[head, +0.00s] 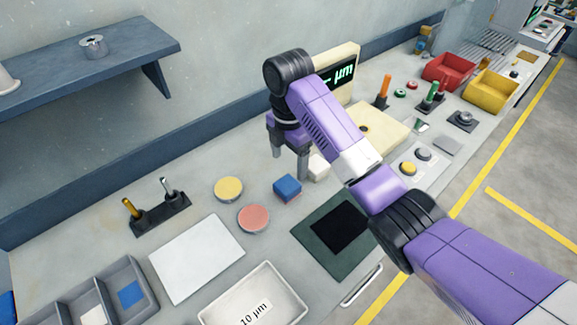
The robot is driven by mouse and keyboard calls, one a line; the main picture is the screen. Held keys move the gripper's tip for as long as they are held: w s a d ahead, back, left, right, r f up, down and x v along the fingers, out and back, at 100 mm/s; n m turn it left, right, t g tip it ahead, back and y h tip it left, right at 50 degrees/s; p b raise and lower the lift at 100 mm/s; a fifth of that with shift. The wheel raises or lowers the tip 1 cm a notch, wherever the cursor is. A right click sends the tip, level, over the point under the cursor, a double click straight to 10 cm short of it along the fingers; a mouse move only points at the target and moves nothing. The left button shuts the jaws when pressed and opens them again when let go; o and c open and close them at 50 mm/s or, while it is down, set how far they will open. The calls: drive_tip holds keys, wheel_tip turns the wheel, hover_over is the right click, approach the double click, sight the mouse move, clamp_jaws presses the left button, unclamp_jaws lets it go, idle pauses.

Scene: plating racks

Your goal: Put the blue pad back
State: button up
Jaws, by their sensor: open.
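A blue block-like pad (287,188) lies on the grey bench, just right of the yellow and pink discs. A flat blue square (131,294) lies in a compartment of the grey divided tray (88,271) at lower left. I cannot tell for sure which one the task names. My gripper (290,166) points down with its two fingers apart and nothing visible between them. In the picture it is just above and behind the blue block. A cream block (318,167) shows beside the right finger, partly hidden by my arm.
A yellow disc (228,189), a pink disc (253,219), a white sheet (197,258) and a white tray marked 10 µm (254,297) lie nearby. A green mat with a black square (338,232) is at front. A µm display (342,75) stands behind my arm.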

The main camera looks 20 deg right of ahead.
drive_tip(key=shift+r+p, duration=0.35)
drive_tip(key=shift+r, duration=0.55)
